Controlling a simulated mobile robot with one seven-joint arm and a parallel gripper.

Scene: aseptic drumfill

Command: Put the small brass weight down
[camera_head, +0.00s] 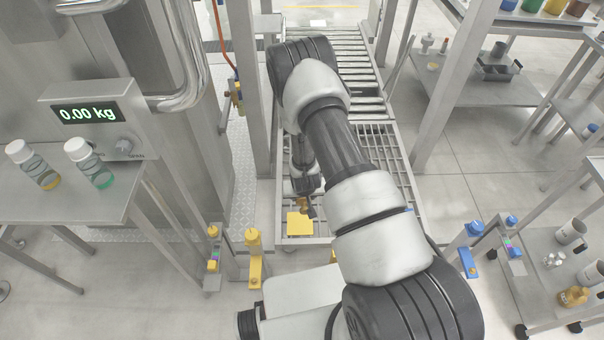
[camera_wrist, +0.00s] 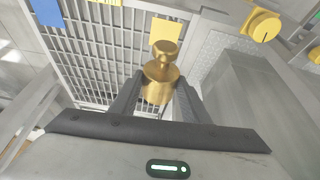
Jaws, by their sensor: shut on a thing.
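The small brass weight (camera_wrist: 161,70), a knobbed cylinder, is between the two dark fingers of my gripper (camera_wrist: 158,92) in the wrist view. My gripper is shut on it. In the head view the weight (camera_head: 303,203) is a small gold spot below my wrist, partly hidden by the arm. A yellow square (camera_head: 299,224) lies on the grated platform just below the weight in the picture. The weight appears held above the grating; the exact height cannot be told.
The roller conveyor (camera_head: 335,55) runs behind the grated platform (camera_head: 385,150). Yellow posts (camera_head: 254,255) and blue posts (camera_head: 468,262) flank its near end. A scale display (camera_head: 88,114) reads 0.00 kg. A larger brass weight (camera_head: 573,296) stands on the right cart.

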